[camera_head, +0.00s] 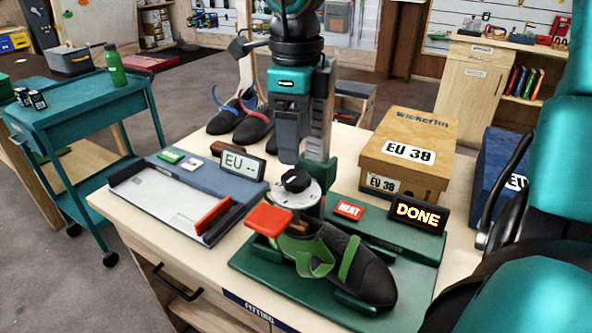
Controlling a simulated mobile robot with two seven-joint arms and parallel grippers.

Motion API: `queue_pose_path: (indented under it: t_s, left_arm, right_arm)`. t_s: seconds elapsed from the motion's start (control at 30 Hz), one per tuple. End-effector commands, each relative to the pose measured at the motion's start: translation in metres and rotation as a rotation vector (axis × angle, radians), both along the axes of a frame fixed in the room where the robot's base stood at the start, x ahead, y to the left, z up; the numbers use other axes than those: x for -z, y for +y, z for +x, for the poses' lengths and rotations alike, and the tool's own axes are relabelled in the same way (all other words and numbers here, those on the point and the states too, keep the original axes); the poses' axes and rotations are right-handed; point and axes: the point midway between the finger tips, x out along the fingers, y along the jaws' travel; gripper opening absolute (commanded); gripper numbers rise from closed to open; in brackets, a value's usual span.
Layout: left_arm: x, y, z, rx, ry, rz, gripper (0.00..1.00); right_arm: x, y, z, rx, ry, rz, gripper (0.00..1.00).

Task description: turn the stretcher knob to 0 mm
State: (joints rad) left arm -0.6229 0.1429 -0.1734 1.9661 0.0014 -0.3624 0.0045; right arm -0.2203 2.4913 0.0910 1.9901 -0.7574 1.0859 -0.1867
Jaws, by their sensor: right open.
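The stretcher knob (296,181) is a small black knob on a pale round dial (297,194). It stands above a dark climbing shoe (345,262) with green straps. The dial marks are too small to read. The shoe rests on the green stretcher base (262,275). A red paddle (268,219) sticks out to the left of the dial. My right gripper (302,158) hangs from above, pointing down, just above the knob and apparently apart from it. It is open and seems empty; its fingers are partly hidden. My left gripper is not in view.
A lit sign (418,212) reads DONE beside a red HEAT label (349,210). A cardboard EU 38 box (412,142) stands behind. A measuring tray (165,199) with an EU display (238,163) lies left. More shoes (253,125) stand behind; a teal cart (85,110) is far left.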

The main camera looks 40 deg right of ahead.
Motion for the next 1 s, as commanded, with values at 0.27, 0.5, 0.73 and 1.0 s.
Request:
queue_pose_path:
  t_s: [0.27,0.5,0.73,1.0]
  left_arm:
    - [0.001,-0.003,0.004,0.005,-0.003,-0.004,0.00]
    - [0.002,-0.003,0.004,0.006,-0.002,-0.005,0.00]
    - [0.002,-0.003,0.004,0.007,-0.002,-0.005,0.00]
    - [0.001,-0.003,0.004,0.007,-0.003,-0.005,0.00]
  right_arm:
    - [0.052,0.000,-0.001,-0.002,0.004,-0.001,0.76]
    - [0.067,0.000,0.000,-0.002,0.001,-0.001,0.76]
    - [0.068,0.000,0.000,-0.002,0.000,0.000,0.76]
    - [0.067,0.000,0.000,-0.003,0.000,0.000,0.53]
